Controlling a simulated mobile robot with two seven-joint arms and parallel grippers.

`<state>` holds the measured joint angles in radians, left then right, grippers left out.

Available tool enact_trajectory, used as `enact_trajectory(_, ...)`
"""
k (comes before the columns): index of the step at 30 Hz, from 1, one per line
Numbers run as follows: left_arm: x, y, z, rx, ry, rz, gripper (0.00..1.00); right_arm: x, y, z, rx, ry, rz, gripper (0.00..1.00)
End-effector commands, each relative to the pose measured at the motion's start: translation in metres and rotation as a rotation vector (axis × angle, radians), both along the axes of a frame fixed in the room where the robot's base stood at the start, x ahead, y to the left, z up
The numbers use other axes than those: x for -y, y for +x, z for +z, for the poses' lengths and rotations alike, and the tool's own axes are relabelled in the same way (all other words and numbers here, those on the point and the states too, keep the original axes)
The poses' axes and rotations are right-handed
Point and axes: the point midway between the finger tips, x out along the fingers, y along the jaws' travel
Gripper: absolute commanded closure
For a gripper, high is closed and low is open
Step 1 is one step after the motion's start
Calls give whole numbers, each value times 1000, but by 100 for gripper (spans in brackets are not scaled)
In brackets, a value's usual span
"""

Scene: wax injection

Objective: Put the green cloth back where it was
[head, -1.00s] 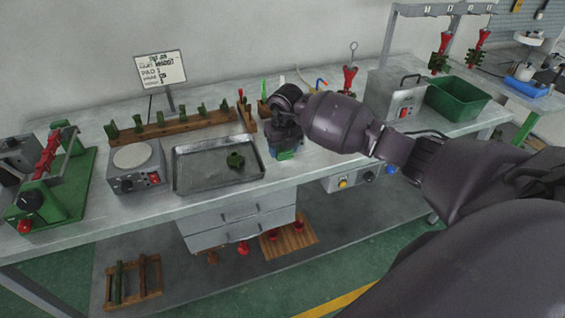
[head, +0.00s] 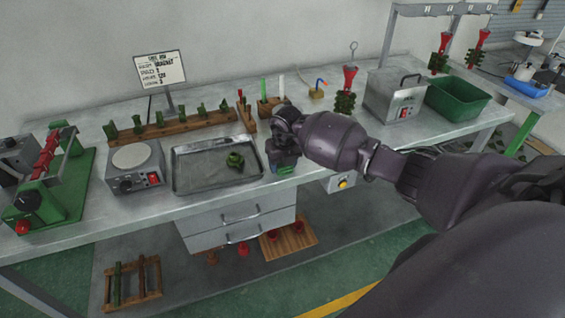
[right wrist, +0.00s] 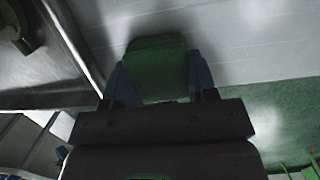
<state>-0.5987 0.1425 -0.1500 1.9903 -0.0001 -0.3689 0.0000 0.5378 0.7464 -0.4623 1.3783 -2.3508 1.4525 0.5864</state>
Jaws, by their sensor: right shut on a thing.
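The green cloth (right wrist: 157,68) shows as a folded green block between the two blue-grey fingers of my right gripper (right wrist: 160,80) in the right wrist view. The gripper is shut on it. In the head view my right gripper (head: 284,168) is low over the front part of the bench, just right of the metal tray. Only a small bit of green shows there, under my wrist. I cannot tell whether the cloth touches the bench top. My left gripper is not in view.
The metal tray (head: 190,187) holds a green piece (head: 235,160). A wooden rack (head: 170,128) with green pieces stands behind it. A grey hotplate (head: 135,178) is left. A grey box (head: 393,97) and green bin (head: 455,112) stand right. The bench's front edge is close to my gripper.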

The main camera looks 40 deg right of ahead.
Motion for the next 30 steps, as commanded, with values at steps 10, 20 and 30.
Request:
enact_trajectory(10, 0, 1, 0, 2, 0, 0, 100, 0, 0, -1, 0, 0, 0, 22)
enact_trajectory(20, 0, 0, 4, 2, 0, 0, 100, 0, -1, 18, 3, -1, 0, 22)
enact_trajectory(30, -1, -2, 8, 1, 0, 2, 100, -2, -11, 82, 4, -2, 1, 22)
